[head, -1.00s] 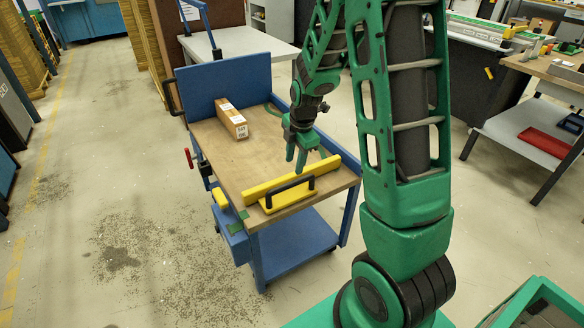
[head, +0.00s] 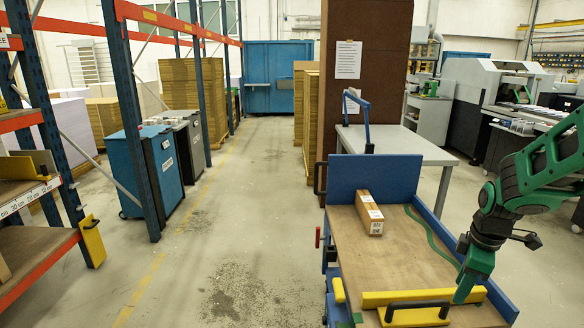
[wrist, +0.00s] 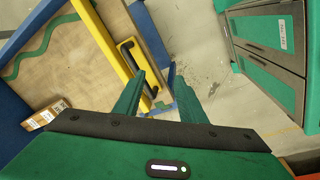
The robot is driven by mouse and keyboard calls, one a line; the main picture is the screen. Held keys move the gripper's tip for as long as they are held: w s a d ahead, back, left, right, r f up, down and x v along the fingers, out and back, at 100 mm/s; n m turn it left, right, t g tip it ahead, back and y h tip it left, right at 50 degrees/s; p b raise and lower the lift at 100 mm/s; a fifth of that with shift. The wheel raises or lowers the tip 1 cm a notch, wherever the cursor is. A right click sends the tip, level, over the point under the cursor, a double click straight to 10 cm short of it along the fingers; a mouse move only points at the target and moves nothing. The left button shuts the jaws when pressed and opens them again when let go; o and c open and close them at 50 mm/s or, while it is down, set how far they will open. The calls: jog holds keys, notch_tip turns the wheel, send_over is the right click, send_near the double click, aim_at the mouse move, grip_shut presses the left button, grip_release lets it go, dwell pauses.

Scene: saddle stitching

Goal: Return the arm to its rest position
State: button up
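My arm (head: 530,175) hangs at the right of the head view, bent, with my gripper (head: 464,294) pointing down beside the yellow fence of the blue cart. In the wrist view my gripper (wrist: 156,74) has its two green fingers apart, with nothing between them. It is above the cart's end near the black handle (wrist: 132,60). I cannot tell its exact height over the wooden top.
The blue cart's wooden top (head: 395,255) carries a cardboard box (head: 370,212), a green strap (head: 432,237) and a yellow fence (head: 400,298). A grey table (head: 410,145) stands behind. Racking (head: 135,100) lines the left. The aisle floor (head: 250,215) is clear.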

jog(key=s+r+m+g, duration=0.1)
jog(key=s+r+m, duration=0.2)
jog(key=s+m, duration=0.5)
jog(key=s+a+r+m, duration=0.1)
jog(key=s+r+m, duration=0.3)
jog(key=s+m, duration=0.5)
jog(key=s, duration=0.6)
jog(key=shift+r+g, duration=0.2)
jog(key=shift+g, duration=0.2)
jog(key=shift+a, duration=0.1)
jog(key=shift+w+f, duration=0.25)
jog(key=shift+w, duration=0.3)
jog(key=shift+c, duration=0.7)
